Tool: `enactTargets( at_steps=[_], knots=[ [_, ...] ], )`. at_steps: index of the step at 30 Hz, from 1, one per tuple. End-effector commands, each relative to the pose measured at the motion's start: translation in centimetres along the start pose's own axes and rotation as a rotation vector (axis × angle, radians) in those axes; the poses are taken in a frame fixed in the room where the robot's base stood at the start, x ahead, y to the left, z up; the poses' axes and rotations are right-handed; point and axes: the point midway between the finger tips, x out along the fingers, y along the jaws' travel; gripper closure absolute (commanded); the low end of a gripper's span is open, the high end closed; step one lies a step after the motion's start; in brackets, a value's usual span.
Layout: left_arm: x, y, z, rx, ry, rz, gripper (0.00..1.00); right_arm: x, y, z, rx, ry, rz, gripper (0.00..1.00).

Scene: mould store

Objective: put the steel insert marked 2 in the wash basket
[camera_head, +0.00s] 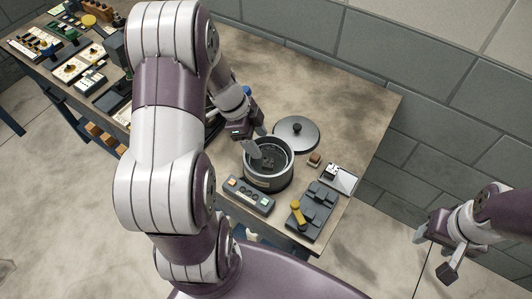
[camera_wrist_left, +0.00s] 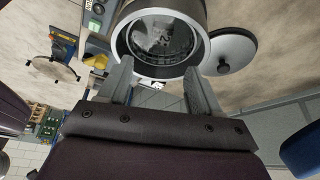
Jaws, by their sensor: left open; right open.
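A round dark-grey pot (camera_head: 267,181) stands open on the bench; it also shows in the left wrist view (camera_wrist_left: 203,20). Inside it is a grid-like basket (camera_wrist_left: 160,66), with something dark and shiny that I cannot identify. My right gripper (camera_head: 446,258) is open and empty, off the bench at the right.
A round lid with a black knob (camera_head: 296,132) lies behind the pot. A small brown block (camera_head: 314,159), a pale tray (camera_head: 341,179), a dark fixture with a yellow handle (camera_head: 312,208) and a button box (camera_head: 249,195) surround the pot. The bench's right rear is clear.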

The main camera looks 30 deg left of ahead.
Motion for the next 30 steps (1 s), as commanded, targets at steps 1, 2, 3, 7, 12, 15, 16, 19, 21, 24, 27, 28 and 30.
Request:
enactTargets(
  at_steps=[1,2,3,7,12,15,16,19,21,24,27,28,30],
  knots=[
    [-0.9,-0.1,0.1,0.000,-0.001,-0.006,0.36,0.5,0.0,0.1,0.000,0.000,0.000,0.46],
    [-1.5,-0.1,0.1,0.001,-0.002,-0.004,0.36,0.6,0.0,0.1,0.000,0.000,0.000,0.46],
    [-2.2,-0.1,0.1,0.000,-0.001,-0.004,0.36,0.7,0.0,0.1,0.000,0.000,0.000,0.46],
    [-3.6,0.1,-0.1,-0.011,-0.005,0.001,0.36,0.8,0.0,0.1,0.000,0.000,0.000,0.46],
    [-3.2,2.7,-2.3,-0.300,-0.129,0.014,0.36,0.7,0.0,0.1,0.000,0.001,0.000,0.46],
    [-2.8,5.2,-4.0,-0.590,-0.232,-0.053,0.36,0.7,0.0,0.1,0.000,0.001,0.000,0.46],
    [-2.7,5.9,-4.5,-0.673,-0.251,-0.084,0.36,0.7,0.0,0.1,0.000,0.001,0.000,0.46],
    [-2.5,7.9,-5.7,-0.914,-0.275,-0.189,0.36,0.7,0.0,0.1,0.000,0.000,0.000,0.46],
    [-2.3,9.0,-6.2,-1.039,-0.267,-0.246,0.36,0.7,0.0,0.1,0.000,0.000,0.000,0.46],
    [-2.2,9.9,-6.6,-1.149,-0.246,-0.295,0.36,0.7,0.0,0.1,0.000,0.000,0.000,0.46],
    [-2.1,10.2,-6.7,-1.192,-0.238,-0.311,0.36,0.7,0.0,0.1,0.000,0.001,0.000,0.46],
    [-2.1,10.2,-6.7,-1.196,-0.237,-0.312,0.36,0.7,0.0,0.1,0.000,0.001,0.000,0.46],
    [-2.1,10.2,-6.7,-1.198,-0.237,-0.312,0.36,0.7,0.0,0.1,0.000,0.000,0.000,0.46]
  ],
)
